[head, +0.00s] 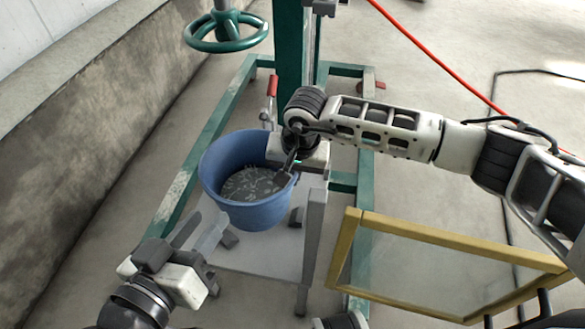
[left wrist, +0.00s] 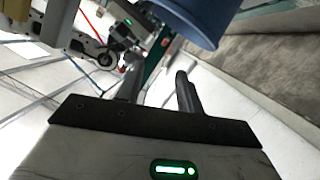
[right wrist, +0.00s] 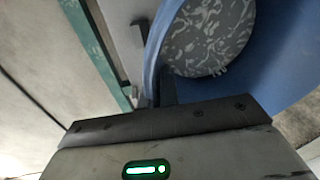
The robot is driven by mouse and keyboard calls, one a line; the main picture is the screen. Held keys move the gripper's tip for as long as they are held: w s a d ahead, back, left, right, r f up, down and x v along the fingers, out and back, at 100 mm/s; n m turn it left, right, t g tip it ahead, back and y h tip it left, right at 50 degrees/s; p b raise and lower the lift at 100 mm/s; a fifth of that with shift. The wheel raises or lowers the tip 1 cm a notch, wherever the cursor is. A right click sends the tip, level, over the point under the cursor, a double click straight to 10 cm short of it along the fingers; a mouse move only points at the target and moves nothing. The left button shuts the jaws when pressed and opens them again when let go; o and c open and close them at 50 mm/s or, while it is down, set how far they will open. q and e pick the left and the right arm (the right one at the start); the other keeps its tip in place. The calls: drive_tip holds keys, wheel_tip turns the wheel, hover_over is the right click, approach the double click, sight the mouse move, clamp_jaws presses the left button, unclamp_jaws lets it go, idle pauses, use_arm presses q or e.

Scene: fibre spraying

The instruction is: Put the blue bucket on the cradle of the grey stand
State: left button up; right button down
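The blue bucket (head: 247,213) holds mottled grey stuff and hangs or rests over the grey stand; contact with the cradle cannot be told. The grey stand shows a pale base plate (head: 262,259) and an upright post (head: 314,235) right of the bucket. My right gripper (head: 290,172) is at the bucket's right rim. In the right wrist view the bucket wall (right wrist: 285,60) passes between its fingers (right wrist: 155,92), one inside, one outside. My left gripper (head: 203,232) is at the bucket's lower left. In the left wrist view its fingers (left wrist: 158,85) are apart and empty, below the bucket (left wrist: 190,18).
A green frame (head: 208,140) with a green handwheel (head: 226,32) stands behind the bucket. A yellow-framed clear panel (head: 445,262) is at the lower right. A red hose (head: 440,60) crosses the floor at the upper right. A concrete wall (head: 90,130) runs along the left.

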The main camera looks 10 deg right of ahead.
wheel_tip(320, 180, down, 3)
drive_tip(key=shift+f+b, duration=0.15)
drive_tip(key=shift+b, duration=0.4)
drive_tip(key=shift+a+f, duration=0.1)
drive_tip(key=shift+f, duration=0.2)
drive_tip(key=shift+w, duration=0.1)
drive_tip(key=shift+f, duration=0.25)
drive_tip(key=c, duration=1.7)
unclamp_jaws()
use_arm(q)
drive_tip(key=shift+w+d+r+n+t+h, duration=0.1)
drive_tip(key=shift+d+r+n+t+h, duration=0.2)
drive_tip(key=shift+r, duration=0.2)
use_arm(e)
drive_tip(key=shift+o, duration=0.3)
use_arm(q)
drive_tip(key=shift+r, duration=0.15)
